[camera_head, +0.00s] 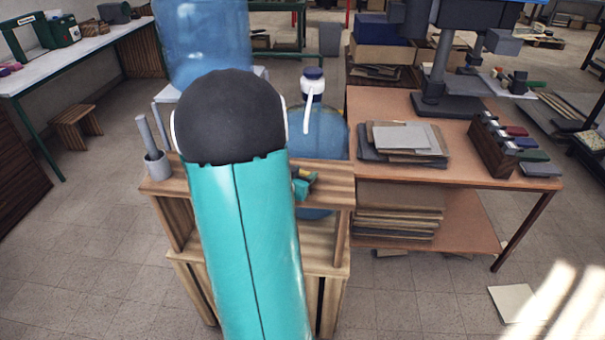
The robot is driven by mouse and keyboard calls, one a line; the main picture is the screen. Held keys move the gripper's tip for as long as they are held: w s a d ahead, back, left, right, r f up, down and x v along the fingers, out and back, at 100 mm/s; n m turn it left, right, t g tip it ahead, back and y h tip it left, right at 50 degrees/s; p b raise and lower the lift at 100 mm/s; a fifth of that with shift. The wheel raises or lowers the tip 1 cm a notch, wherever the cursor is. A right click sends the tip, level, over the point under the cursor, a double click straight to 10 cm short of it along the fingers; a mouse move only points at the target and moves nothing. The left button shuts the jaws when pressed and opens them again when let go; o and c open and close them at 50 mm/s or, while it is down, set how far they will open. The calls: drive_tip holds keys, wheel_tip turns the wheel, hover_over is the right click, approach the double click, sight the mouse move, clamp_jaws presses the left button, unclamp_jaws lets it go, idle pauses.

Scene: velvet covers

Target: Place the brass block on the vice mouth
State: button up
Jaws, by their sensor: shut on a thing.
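My teal arm with its black joint fills the middle of the view and hides my gripper. A small teal object (300,189) with a dark and yellowish upper part shows just right of my arm on the wooden stand. It may be part of the vice, but its mouth cannot be made out. I cannot clearly make out the brass block; the yellowish patch is too small to tell.
The wooden stand (340,170) bears a grey cup of rods (156,163) at its left. Large blue water bottles (203,45) stand behind. On the right, a brown workbench (465,160) carries stacked sheets (405,138), a block rack (492,146) and a drill press (440,60).

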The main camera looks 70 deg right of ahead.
drive_tip(key=o, duration=1.4)
drive_tip(key=shift+c, duration=0.2)
drive_tip(key=shift+r, duration=0.2)
drive_tip(key=v, duration=1.2)
